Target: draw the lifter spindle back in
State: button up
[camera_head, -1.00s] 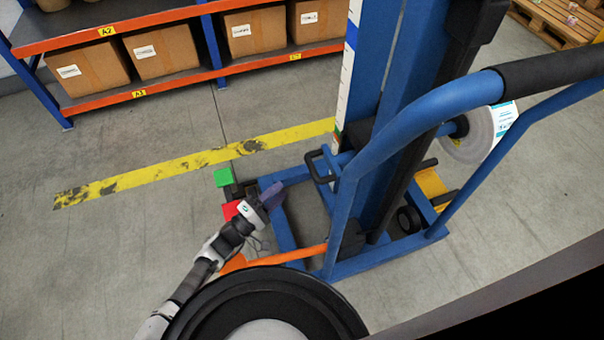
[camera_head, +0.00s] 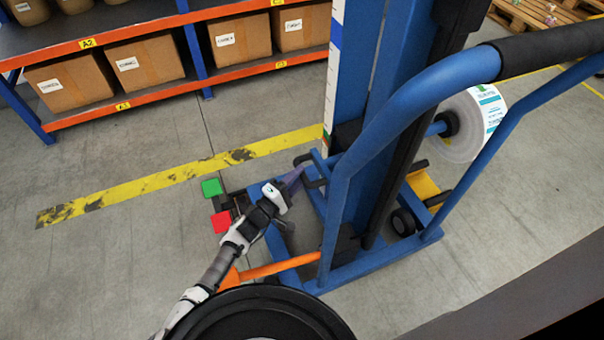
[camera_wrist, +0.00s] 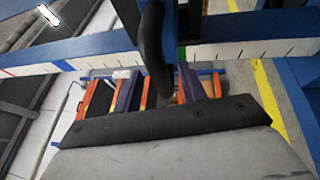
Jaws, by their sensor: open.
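The blue lifter (camera_head: 358,130) stands upright on its wheeled base. Its spindle (camera_head: 436,129) sticks out to the right of the mast and bears a white label roll (camera_head: 478,122). A black looped handle (camera_head: 303,160) projects from the left side of the mast, low down. My gripper (camera_head: 294,177) is at this handle. In the wrist view the dark handle (camera_wrist: 154,45) hangs down between the two spread purple fingers of my gripper (camera_wrist: 158,88). The fingers look apart from it; I cannot tell whether either touches. The handle's far end is partly hidden.
A green pedal (camera_head: 212,188) and a red pedal (camera_head: 221,222) lie left of the base, near my arm. The blue push-bar (camera_head: 395,120) arches over the front right. An orange bar (camera_head: 275,268) lies low in front. Shelving (camera_head: 110,95) stands at the back left.

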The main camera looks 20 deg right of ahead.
jog(key=shift+x, duration=0.9)
grip_shut()
